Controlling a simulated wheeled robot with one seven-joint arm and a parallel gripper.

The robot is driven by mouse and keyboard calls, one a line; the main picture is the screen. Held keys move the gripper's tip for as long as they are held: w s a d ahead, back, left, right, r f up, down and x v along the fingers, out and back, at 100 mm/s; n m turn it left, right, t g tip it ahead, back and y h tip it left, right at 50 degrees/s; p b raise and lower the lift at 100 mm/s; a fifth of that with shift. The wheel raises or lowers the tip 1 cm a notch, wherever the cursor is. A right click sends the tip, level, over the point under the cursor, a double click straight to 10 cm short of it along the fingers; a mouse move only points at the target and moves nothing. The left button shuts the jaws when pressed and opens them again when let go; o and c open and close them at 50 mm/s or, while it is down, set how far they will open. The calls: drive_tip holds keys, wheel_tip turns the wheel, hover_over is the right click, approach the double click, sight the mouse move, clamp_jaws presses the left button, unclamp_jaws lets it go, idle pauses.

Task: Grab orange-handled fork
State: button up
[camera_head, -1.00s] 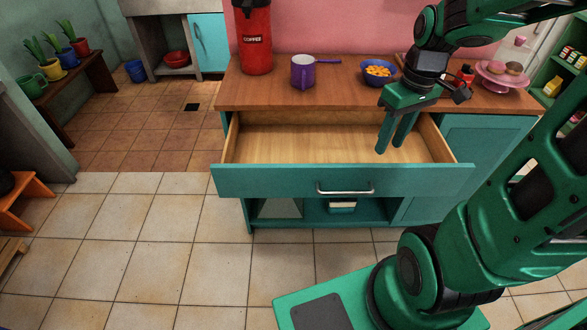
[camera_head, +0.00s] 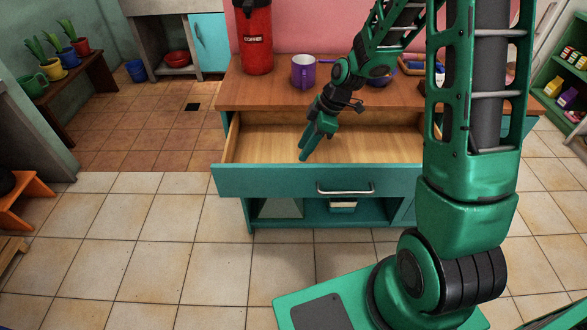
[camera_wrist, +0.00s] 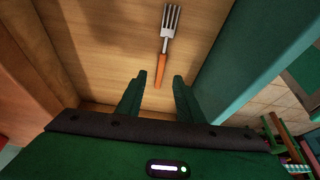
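The fork (camera_wrist: 162,66) has an orange handle and metal tines and lies on the wooden bottom of the open drawer (camera_head: 258,146). In the wrist view its handle end points toward my gripper, and its tines point away. My gripper (camera_head: 304,157) is over the drawer in the head view. In the wrist view my gripper (camera_wrist: 159,80) has its two green fingers apart with nothing between them but the handle's end, seen just beyond or below. Whether the fingertips are level with the fork I cannot tell. The fork is not distinguishable in the head view.
The teal drawer front (camera_head: 290,181) has a metal handle. The drawer walls bound the space around my gripper.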

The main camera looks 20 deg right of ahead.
drive_tip(key=shift+x, duration=3.45)
clamp_jaws()
